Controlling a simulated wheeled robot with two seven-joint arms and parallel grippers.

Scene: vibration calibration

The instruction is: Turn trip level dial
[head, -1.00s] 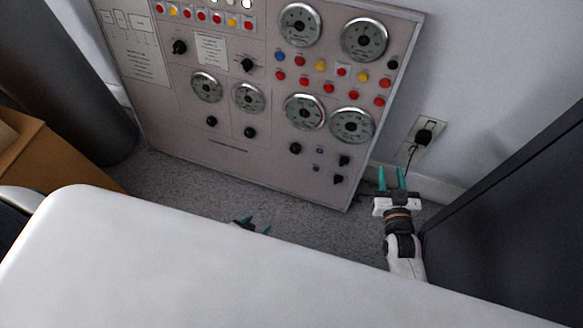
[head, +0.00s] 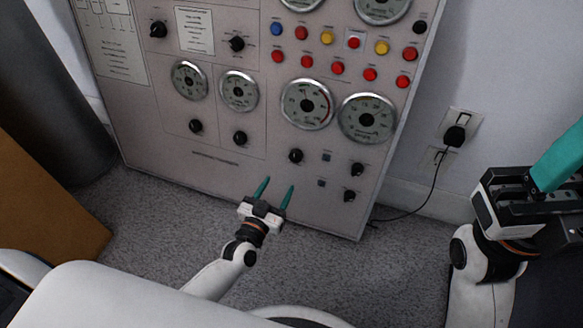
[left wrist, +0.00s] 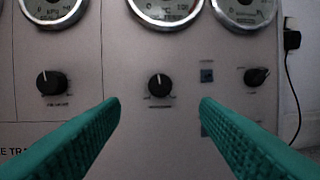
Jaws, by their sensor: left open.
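The grey control panel (head: 225,170) carries several black dials; their labels are too blurred to read, so I cannot tell which is the trip level dial. My left gripper (head: 277,184) is open and empty, in front of the panel's lower part. In the left wrist view, a black dial with a white pointer mark (left wrist: 160,85) is centred just above and beyond the gap between the fingertips, apart from them. It appears to be the dial below the large gauges in the head view (head: 296,156). My right gripper (head: 555,165) is at the right edge, partly cut off.
Neighbouring dials sit to the left (left wrist: 50,83) and right (left wrist: 257,76). Round gauges (head: 307,104) and coloured buttons (head: 337,68) are above. A black plug (head: 454,136) with a cord is in the wall at right. A brown box (head: 45,195) stands at left.

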